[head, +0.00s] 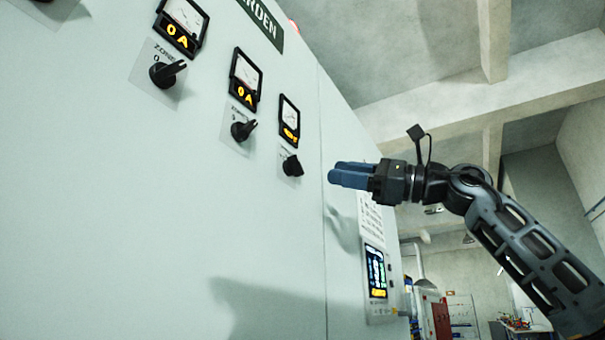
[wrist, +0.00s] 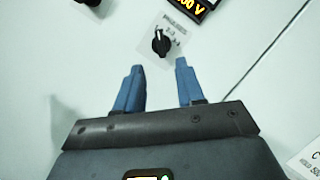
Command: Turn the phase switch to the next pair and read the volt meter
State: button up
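The phase switch is a black rotary knob (head: 292,166) on a pale label plate, the lowest of the knobs on the cabinet front. In the wrist view the knob (wrist: 161,43) sits just beyond and between my fingertips, with pair markings beside it; its exact setting is too small to tell. The volt meter (head: 289,120) is above it, with a dial and a yellow display. In the wrist view the volt meter (wrist: 187,8) is cut off at the top; its yellow reading seems to end in "00 V". My gripper (head: 332,175) is open and empty, apart from the knob; it also shows in the wrist view (wrist: 159,65).
Two more knobs (head: 167,73) (head: 243,130) sit to the left under meters showing "0 A" (head: 245,80). A lit screen panel (head: 376,272) is lower right on the cabinet. The cabinet face around the switch is flat and clear.

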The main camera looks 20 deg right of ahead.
aim_at(301, 167)
jog(key=p+x, duration=0.2)
jog(key=x, duration=0.4)
jog(key=shift+w+r, duration=0.1)
jog(key=shift+r, duration=0.1)
jog(key=shift+p+x, duration=0.35)
jog(key=shift+x, duration=0.45)
jog(key=shift+f, duration=0.1)
jog(key=shift+c, duration=0.2)
grip_shut()
